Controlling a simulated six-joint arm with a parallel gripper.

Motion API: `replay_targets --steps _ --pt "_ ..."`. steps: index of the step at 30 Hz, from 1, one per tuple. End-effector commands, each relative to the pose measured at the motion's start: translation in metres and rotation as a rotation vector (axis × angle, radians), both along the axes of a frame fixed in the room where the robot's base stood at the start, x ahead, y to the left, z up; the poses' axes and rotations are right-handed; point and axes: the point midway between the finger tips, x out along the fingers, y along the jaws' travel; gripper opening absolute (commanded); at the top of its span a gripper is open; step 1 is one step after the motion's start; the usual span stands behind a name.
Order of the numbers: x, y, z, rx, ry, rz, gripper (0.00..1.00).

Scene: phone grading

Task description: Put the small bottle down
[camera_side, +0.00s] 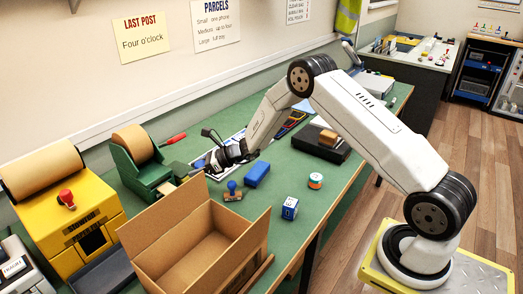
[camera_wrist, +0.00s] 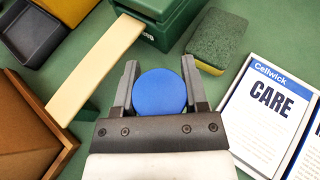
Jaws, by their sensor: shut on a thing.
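My gripper (camera_side: 232,153) is low over the green bench, just right of the green tape dispenser. In the wrist view my gripper (camera_wrist: 160,92) is shut on a round blue thing (camera_wrist: 160,92), seen from above between the two fingers. I take it to be the top of the small bottle; its body is hidden beneath. In the side view the bottle cannot be made out against the dark gripper. Whether its base touches the bench cannot be told.
The green tape dispenser (camera_side: 140,165) with a tan strip (camera_wrist: 98,68) and an open cardboard box (camera_side: 195,240) are close by. A sponge (camera_wrist: 219,48) and a CARE card (camera_wrist: 268,110) lie to the right. A blue stamp (camera_side: 232,191) and blue block (camera_side: 257,174) stand in front.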

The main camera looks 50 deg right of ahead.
Motion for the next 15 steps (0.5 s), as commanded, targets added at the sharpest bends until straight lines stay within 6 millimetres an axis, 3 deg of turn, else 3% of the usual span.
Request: replay_targets --steps 5,15 --pt "-0.0002 -0.0002 -0.0134 0.0 0.0 -0.001 0.0" --pt "-0.0001 -0.0002 -0.0146 0.0 -0.002 -0.001 0.0"
